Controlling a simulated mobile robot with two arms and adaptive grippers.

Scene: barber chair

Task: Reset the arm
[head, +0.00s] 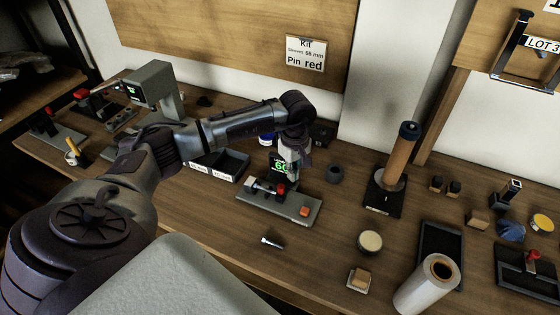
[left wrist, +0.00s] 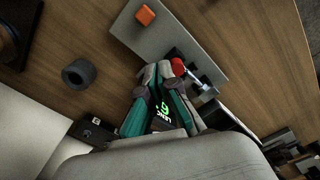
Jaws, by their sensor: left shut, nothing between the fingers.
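My left arm (head: 240,124) reaches in from the left over the workbench and bends down at the wrist. My left gripper (head: 292,178) points down just above a grey fixture plate (head: 284,209). It is shut with nothing between its fingers. In the left wrist view, the gripper (left wrist: 164,68) has its fingertips together beside the red knob (left wrist: 178,66) of the plate's clamp. An orange-red block (left wrist: 146,15) sits on the other end of the plate. A display with green digits (head: 279,167) is partly hidden behind the gripper. My right gripper is not in view.
A dark tray (head: 221,165) stands left of the plate, a dark ring (head: 334,174) to its right. A small metal pin (head: 272,242) lies in front. A post with a brown roll (head: 401,158) and a white roll (head: 428,286) stand farther right. The bench's front left is clear.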

